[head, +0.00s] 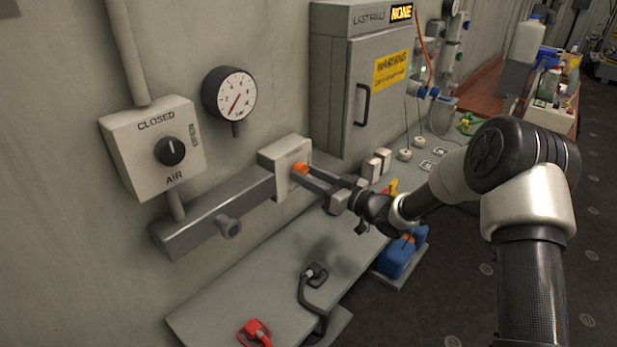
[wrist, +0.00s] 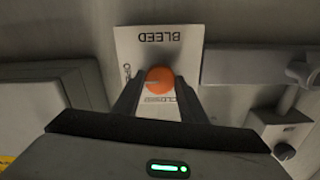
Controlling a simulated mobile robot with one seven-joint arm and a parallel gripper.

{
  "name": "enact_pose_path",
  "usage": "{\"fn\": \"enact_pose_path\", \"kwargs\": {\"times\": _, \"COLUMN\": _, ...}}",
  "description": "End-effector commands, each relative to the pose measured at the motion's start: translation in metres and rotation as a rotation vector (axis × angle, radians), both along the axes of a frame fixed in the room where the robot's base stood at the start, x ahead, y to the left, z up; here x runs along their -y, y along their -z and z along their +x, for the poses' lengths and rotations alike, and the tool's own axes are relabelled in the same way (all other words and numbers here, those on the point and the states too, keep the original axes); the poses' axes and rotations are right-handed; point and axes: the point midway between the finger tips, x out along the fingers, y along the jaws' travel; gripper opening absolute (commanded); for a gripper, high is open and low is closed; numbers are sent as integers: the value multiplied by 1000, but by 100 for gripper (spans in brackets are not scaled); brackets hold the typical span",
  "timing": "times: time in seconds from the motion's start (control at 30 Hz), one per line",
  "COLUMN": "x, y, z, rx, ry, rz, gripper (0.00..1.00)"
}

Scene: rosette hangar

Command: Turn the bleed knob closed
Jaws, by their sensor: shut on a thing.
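The bleed knob is a round orange knob (head: 300,168) on a pale box (head: 272,155) fixed to the wall, at the right end of a grey bar. In the wrist view the orange knob (wrist: 160,79) sits on a white plate (wrist: 134,44) lettered BLEED, with CLOSED printed beside the knob, partly covered. The picture is upside down there. My gripper (head: 308,172) reaches in from the right, and its two fingers lie on either side of the knob, shut on it. In the wrist view my gripper (wrist: 158,88) hides part of the plate. The knob's exact pointing is hard to read.
Left of the bleed box are an AIR box (head: 152,150) with a black knob marked CLOSED and a round gauge (head: 230,95). A grey cabinet (head: 350,75) stands right of it. Below is a bench (head: 215,310) with a black handle (head: 314,285) and a red item (head: 255,333).

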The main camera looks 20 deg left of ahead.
Motion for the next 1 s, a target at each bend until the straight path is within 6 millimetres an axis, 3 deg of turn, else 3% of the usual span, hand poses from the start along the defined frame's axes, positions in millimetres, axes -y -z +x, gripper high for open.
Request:
{"fn": "enact_pose_path", "kwargs": {"times": 0.27, "x": 0, "y": 7, "z": 0, "rx": 141, "ry": 0, "rz": -57, "gripper": 16}}
{"fn": "enact_pose_path", "kwargs": {"times": 1.0, "x": 0, "y": 8, "z": 0, "rx": 783, "ry": 0, "rz": -323, "gripper": 16}}
